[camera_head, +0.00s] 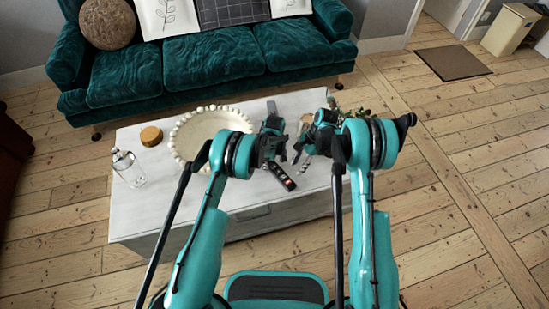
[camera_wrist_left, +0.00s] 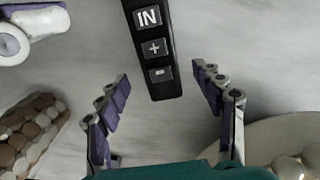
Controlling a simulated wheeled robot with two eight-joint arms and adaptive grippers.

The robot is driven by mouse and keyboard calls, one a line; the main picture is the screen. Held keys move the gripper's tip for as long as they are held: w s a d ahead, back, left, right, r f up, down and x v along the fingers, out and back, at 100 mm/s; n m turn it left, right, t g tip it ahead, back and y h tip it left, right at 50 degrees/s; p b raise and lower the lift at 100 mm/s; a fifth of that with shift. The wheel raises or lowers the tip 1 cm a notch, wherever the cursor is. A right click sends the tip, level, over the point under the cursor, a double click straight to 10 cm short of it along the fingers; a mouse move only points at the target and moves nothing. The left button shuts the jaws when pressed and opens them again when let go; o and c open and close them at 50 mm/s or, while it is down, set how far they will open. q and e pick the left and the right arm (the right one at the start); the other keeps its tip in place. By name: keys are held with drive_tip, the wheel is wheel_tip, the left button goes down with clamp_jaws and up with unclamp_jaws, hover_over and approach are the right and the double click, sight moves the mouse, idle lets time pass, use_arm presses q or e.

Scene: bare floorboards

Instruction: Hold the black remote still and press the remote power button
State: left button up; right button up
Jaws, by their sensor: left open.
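The black remote (camera_head: 281,176) lies on the grey-white table, with a small red spot near its lower right end in the head view. In the left wrist view the remote (camera_wrist_left: 150,48) shows an IN button, a plus and a minus; its upper part is cut off. My left gripper (camera_head: 276,146) is open above the table by the remote. In the wrist view its fingers (camera_wrist_left: 161,85) are apart on either side of the remote's near end, not touching it. My right gripper (camera_head: 303,143) is just right of the left one; its finger opening is unclear.
The grey-white table (camera_head: 150,195) holds a beaded bowl (camera_head: 183,158), a round wooden box (camera_head: 151,136) and a glass bottle (camera_head: 128,168). A plant (camera_head: 352,112) is behind my right gripper. A teal sofa (camera_head: 215,62) stands behind. The table's front left is clear.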

use_arm(q)
drive_tip(key=shift+f, duration=1.15)
drive_tip(key=c, duration=1.3)
use_arm(e)
clamp_jaws()
